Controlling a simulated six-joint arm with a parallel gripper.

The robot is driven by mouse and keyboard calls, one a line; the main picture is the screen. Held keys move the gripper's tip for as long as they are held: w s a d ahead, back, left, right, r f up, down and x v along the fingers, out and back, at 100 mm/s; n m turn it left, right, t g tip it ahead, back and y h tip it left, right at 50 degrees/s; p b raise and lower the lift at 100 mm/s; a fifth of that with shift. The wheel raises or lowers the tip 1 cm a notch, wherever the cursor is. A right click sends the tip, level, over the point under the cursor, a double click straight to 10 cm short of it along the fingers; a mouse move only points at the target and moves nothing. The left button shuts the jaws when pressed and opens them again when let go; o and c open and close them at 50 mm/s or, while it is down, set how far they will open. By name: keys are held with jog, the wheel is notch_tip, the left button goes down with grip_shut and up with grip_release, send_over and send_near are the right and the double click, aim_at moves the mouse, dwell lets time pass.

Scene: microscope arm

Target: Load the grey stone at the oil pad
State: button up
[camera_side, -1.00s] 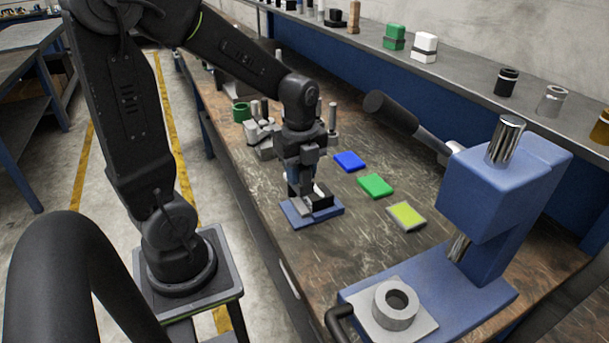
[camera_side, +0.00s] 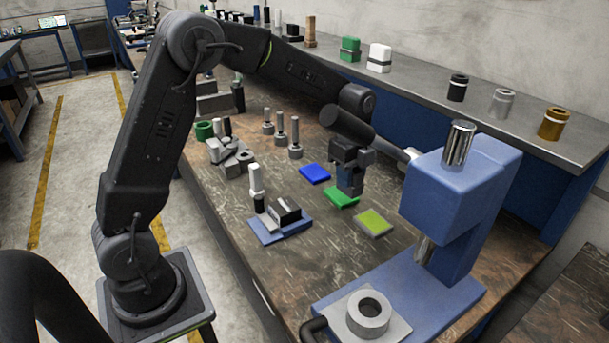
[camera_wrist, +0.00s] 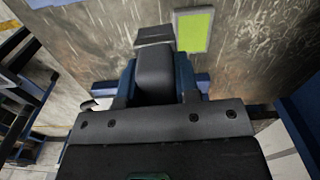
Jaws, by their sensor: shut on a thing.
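My gripper (camera_side: 350,188) is pointed down over the green pad (camera_side: 340,198) and hides part of it; I cannot tell whether it touches the pad. In the wrist view, my gripper (camera_wrist: 157,88) has its blue fingers shut on a dark grey block (camera_wrist: 155,72), with a lighter grey end part (camera_wrist: 154,35) beyond. I cannot tell for sure that this is the grey stone. A blue pad (camera_side: 315,174) lies behind the green one. A yellow-green pad (camera_side: 373,222) lies in front and shows in the wrist view (camera_wrist: 195,31). Which is the oil pad is not marked.
A blue microscope-like stand (camera_side: 460,195) with a grey ring (camera_side: 368,322) on its base is close on the right. A blue tray (camera_side: 270,236) holds a black block and an upright tool. Several grey posts and blocks (camera_side: 232,160) stand behind. Bare bench lies around the pads.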

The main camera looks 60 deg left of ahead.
jog(key=shift+w+d+f, duration=0.7)
jog(key=shift+w+f, duration=0.15)
jog(key=shift+f, duration=0.45)
jog(key=shift+w+d+f, duration=0.7)
jog(key=shift+w+f, duration=0.2)
jog(key=shift+f, duration=0.4)
jog(key=shift+w+d+f, duration=0.7)
jog(key=shift+w+f, duration=0.15)
jog(key=shift+f, duration=0.45)
jog(key=shift+f, duration=0.65)
jog(key=shift+r, duration=0.15)
notch_tip(320, 180, up, 7)
dwell(0.4)
